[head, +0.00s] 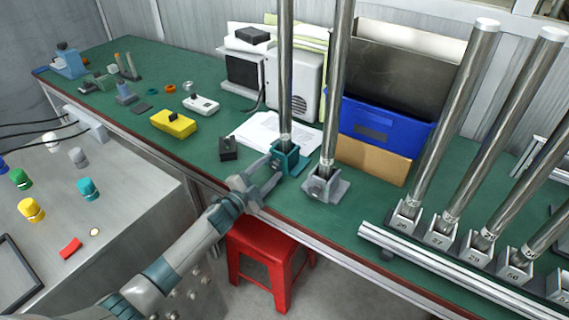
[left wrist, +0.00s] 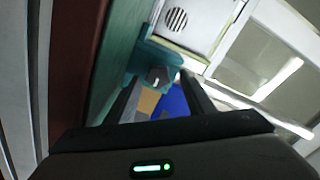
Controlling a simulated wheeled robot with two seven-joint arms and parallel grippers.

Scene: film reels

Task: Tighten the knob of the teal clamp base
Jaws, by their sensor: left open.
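The teal clamp base (head: 287,160) stands on the green bench top near its front edge, with a tall metal post (head: 285,75) upright in it. In the left wrist view the teal clamp base (left wrist: 160,55) shows ahead, with its grey knob (left wrist: 157,77) facing me. My left gripper (head: 272,168) is open in front of the base. In the left wrist view its two fingers (left wrist: 160,82) spread to either side of the knob, and I cannot tell whether they touch it. The knob is hidden in the head view. My right gripper is not in view.
A grey clamp base (head: 325,186) with another tall post stands close to the right. A small black box (head: 228,148) lies to the left. A blue bin (head: 375,125) and a speaker-like box (head: 292,82) stand behind. A red stool (head: 268,250) is below the bench edge.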

